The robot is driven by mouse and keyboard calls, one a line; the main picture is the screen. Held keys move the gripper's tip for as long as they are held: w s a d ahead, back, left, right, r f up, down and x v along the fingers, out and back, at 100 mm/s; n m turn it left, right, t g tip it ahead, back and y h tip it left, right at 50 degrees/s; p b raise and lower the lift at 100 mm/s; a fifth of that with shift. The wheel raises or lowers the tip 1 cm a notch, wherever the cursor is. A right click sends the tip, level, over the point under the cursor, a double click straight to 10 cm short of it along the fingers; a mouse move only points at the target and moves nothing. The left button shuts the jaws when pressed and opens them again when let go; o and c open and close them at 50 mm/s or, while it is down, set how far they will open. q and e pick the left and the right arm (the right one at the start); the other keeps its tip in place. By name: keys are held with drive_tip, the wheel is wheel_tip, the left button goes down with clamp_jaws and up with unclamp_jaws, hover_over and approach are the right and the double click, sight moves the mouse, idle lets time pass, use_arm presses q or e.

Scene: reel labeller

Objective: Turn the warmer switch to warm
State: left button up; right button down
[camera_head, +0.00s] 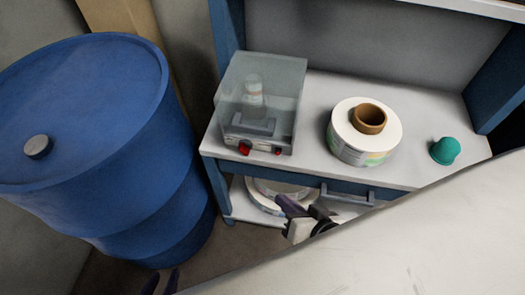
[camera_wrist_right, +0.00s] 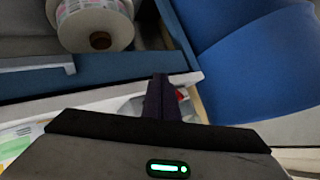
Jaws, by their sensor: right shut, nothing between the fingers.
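The warmer (camera_head: 262,105) stands at the left end of the bench top under a clear grey cover, with a bottle-like thing (camera_head: 254,90) inside. On its front are a red switch (camera_head: 245,148) at left and a smaller red knob (camera_head: 278,152) at right. Its setting is too small to read. My right gripper (camera_head: 283,203) is shut and empty, below and in front of the warmer, apart from it. In the right wrist view its dark fingers (camera_wrist_right: 161,98) are together, with a small red part (camera_wrist_right: 182,94) just behind them. My left gripper (camera_head: 162,283) shows only dark, spread fingertips at the bottom edge.
A blue barrel (camera_head: 110,130) stands left of the bench. A label reel (camera_head: 346,155) with a brown core and a green dome (camera_head: 445,150) lie to the right on the bench top (camera_head: 318,100). More reels sit on the lower shelf. A pale surface (camera_head: 430,230) fills the lower right.

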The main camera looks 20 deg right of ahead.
drive_tip(key=w+d+r+m+t, duration=0.1)
drive_tip(key=w+r+m+t, duration=0.15)
drive_tip(key=r+m, duration=0.45)
drive_tip(key=b, duration=0.1)
approach(248, 151)
drive_tip(key=w+d, duration=0.2)
drive_tip(key=w, duration=0.1)
drive_tip(key=shift+h, duration=0.4)
drive_tip(key=shift+w+a+f, duration=0.5)
drive_tip(key=shift+w+a, duration=0.05)
drive_tip(key=shift+a, duration=0.15)
drive_tip(key=shift+w+a+f, duration=0.5)
drive_tip(key=shift+w+a, duration=0.05)
drive_tip(key=shift+a, duration=0.2)
drive_tip(key=shift+b, duration=0.4)
